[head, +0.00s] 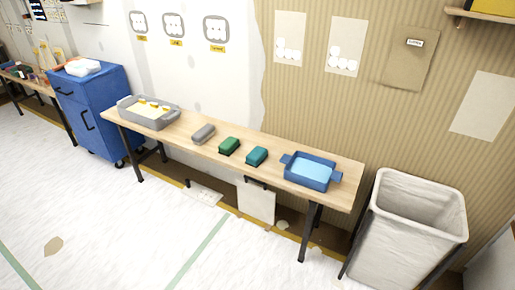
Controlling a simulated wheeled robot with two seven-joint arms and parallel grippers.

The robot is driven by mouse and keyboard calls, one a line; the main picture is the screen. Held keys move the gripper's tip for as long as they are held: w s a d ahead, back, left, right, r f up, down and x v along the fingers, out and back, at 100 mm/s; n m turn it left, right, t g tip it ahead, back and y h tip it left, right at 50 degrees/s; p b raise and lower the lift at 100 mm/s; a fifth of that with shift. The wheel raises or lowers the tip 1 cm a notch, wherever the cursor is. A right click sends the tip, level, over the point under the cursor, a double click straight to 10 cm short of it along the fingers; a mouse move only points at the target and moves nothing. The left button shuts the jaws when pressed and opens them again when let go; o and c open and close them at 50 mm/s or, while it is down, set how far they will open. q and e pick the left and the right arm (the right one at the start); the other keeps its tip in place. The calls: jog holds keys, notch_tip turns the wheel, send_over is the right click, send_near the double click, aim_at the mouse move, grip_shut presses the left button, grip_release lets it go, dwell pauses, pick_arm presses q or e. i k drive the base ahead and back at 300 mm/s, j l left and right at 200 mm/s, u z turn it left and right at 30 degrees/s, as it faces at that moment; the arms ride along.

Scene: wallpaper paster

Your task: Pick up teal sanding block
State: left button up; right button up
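The teal sanding block (257,155) sits on the wooden bench (268,139), right of the middle. It is a small dark teal block with a darker base. A green block (229,145) of similar shape lies just left of it, with a small gap between them. A blue tray (310,170) with side handles and a light blue inside stands to its right. Neither of my grippers shows in the head view.
A grey block (203,133) and a grey tub (149,112) with yellow pieces stand farther left on the bench. A blue cabinet (92,110) is at the left and a white bin (412,225) at the right. The floor in front of the bench is mostly clear.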

aim_at(259, 153)
jog(key=i+j+z, duration=0.2)
jog(key=i+j, duration=0.15)
jog(key=i+j+z, duration=0.15)
jog(key=i+j, duration=0.3)
jog(key=i+j+z, duration=0.2)
jog(key=i+j, duration=0.25)
jog(key=i+j+z, duration=0.2)
jog(key=i+j, duration=0.15)
jog(key=j, duration=0.25)
